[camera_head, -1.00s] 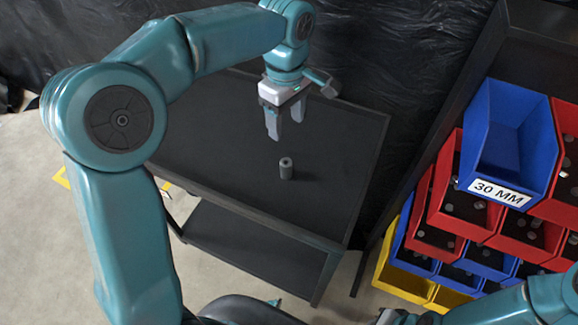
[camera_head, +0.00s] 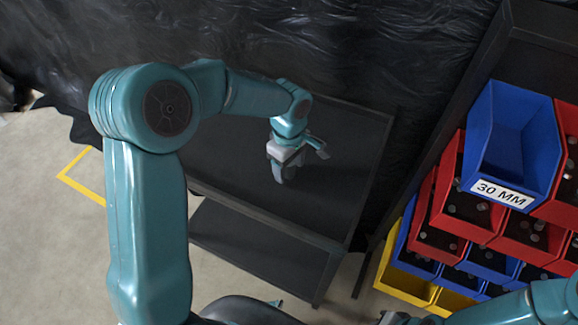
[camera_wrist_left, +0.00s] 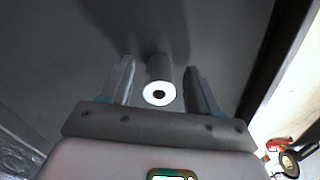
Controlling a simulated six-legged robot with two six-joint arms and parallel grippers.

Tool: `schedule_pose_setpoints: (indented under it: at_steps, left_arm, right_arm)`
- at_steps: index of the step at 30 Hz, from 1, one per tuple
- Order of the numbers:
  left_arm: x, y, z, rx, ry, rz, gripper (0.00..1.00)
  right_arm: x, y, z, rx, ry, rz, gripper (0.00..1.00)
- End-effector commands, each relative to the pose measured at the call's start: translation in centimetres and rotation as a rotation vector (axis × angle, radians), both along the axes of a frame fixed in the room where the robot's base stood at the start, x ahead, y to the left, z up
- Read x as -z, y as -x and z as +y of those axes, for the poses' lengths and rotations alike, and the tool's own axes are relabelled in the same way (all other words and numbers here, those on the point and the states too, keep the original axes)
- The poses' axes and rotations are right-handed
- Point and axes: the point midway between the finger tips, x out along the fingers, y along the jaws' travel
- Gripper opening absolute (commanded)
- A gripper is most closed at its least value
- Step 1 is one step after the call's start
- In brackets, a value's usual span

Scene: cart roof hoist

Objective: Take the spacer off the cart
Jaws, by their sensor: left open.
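The spacer (camera_wrist_left: 159,92) is a small grey cylinder with a hole through its bright end face. In the left wrist view it stands between the two fingers of my left gripper (camera_wrist_left: 161,85), with a gap on each side. In the head view my left gripper (camera_head: 283,176) is low over the cart's dark top (camera_head: 335,150) and hides the spacer. My left gripper is open around the spacer.
The cart has a lower shelf (camera_head: 255,245). To its right stands a rack of red, blue and yellow bins; the large blue bin (camera_head: 512,140) is labelled 30 MM. Black sheeting (camera_head: 380,45) hangs behind the cart. The right part of the cart top is clear.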

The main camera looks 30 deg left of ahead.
Motion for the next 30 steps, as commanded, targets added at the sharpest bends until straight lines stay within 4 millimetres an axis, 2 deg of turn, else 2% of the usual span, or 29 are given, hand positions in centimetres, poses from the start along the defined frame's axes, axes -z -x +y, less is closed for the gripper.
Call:
schedule_pose_setpoints:
  at_steps: [7,8,13,14,23,26,30]
  left_arm:
    - [0.4,0.0,0.0,0.0,0.0,0.0,0.61]
    - [0.4,0.0,0.0,0.0,0.0,0.0,0.58]
    - [0.3,0.0,0.0,0.0,0.0,0.0,0.03]
    - [0.4,0.0,0.0,0.0,0.0,0.0,0.0]
    - [0.1,0.0,0.0,0.0,-0.001,-0.001,0.0]
    - [-0.6,-0.1,0.0,0.0,-0.001,-0.004,0.0]
    - [-2.7,-0.1,0.0,0.001,-0.001,-0.006,0.0]
  right_arm:
    - [0.0,0.0,0.0,0.0,0.0,0.0,0.0]
    - [0.0,0.0,0.0,0.0,0.0,0.0,0.0]
    - [0.0,0.0,0.0,0.0,0.0,0.0,0.0]
    - [0.0,0.0,0.0,0.0,0.0,0.0,0.0]
    - [0.0,0.0,0.0,0.0,0.0,0.0,0.0]
    - [0.0,0.0,0.0,0.0,0.0,0.0,0.0]
    - [0.0,0.0,0.0,0.0,0.0,0.0,0.0]
